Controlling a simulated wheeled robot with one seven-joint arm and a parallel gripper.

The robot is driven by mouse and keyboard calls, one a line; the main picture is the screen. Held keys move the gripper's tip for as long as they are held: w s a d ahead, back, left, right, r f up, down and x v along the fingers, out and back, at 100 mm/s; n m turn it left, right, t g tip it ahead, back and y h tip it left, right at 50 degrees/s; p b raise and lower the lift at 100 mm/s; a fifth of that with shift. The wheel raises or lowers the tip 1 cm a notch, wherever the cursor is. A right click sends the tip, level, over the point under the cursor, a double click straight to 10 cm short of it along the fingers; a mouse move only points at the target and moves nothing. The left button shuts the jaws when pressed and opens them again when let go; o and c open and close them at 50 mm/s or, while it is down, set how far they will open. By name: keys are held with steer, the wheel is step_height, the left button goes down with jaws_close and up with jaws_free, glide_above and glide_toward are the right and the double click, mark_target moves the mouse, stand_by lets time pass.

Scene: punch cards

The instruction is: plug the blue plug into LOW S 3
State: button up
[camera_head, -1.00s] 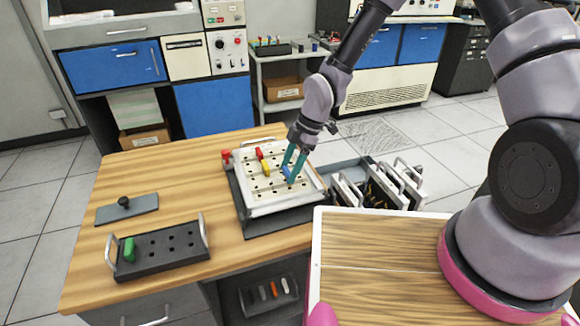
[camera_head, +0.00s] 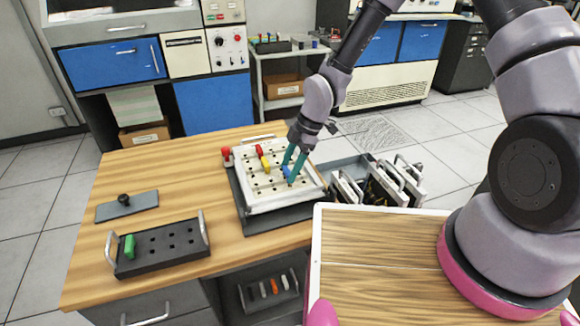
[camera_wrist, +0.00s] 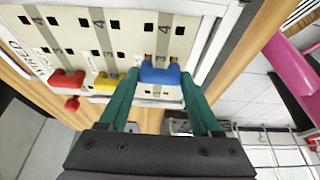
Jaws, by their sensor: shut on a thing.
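The blue plug (camera_head: 286,172) is at the right part of a cream plugboard (camera_head: 262,207) that has rows of square holes. In the wrist view the blue plug (camera_wrist: 161,74) lies between my teal fingers, close against the board face, under a printed 4 and near a 3. Whether its pins are in holes is hidden. My gripper (camera_wrist: 160,82) is shut on it; the fingers come from above in the head view (camera_head: 289,173). A yellow plug (camera_head: 265,164) and a red plug (camera_head: 259,149) sit on the board to the left. I cannot read a LOW S label.
Another red piece (camera_head: 226,153) is at the board's upper left edge. A black holder (camera_head: 160,249) with a green plug (camera_head: 129,245) stands at front left, with a grey plate (camera_head: 127,206) behind it. Handled panels (camera_head: 377,187) stand in a rack to the right.

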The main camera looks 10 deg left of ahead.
steer(key=shift+f, duration=0.75)
stand_by(0.3)
steer(key=o, duration=1.2)
steer(key=shift+r, duration=0.1)
steer(key=v, duration=1)
steer(key=shift+d+r, duration=0.2)
steer(key=shift+r, duration=0.1)
